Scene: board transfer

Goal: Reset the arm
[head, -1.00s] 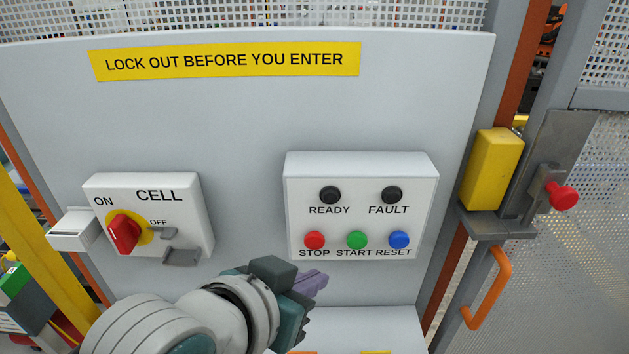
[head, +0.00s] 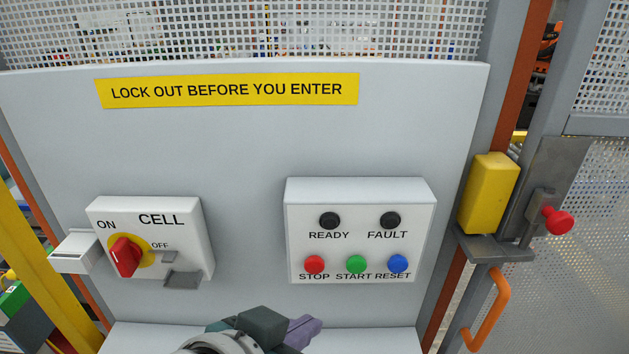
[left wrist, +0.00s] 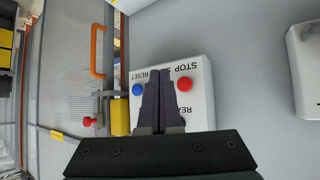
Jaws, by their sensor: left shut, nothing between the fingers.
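The blue RESET button (head: 398,263) is at the right end of the button row on the white control box (head: 361,190). It also shows in the left wrist view (left wrist: 138,89). The green START button (head: 357,264) and red STOP button (head: 314,264) are beside it. The READY lamp (head: 330,221) and FAULT lamp (head: 391,220) above are dark. My left gripper (head: 310,328) is below the box, near the bottom edge of the head view, apart from the buttons. Its fingers (left wrist: 160,78) are shut and empty, and hide the green button in the left wrist view. My right gripper is not in view.
A CELL switch box (head: 190,235) with a red rotary handle (head: 125,257) is at the left. A yellow block (head: 489,193), red knob (head: 558,221) and orange handle (head: 488,310) are on the gate side at right. The panel (head: 250,150) between the boxes is bare.

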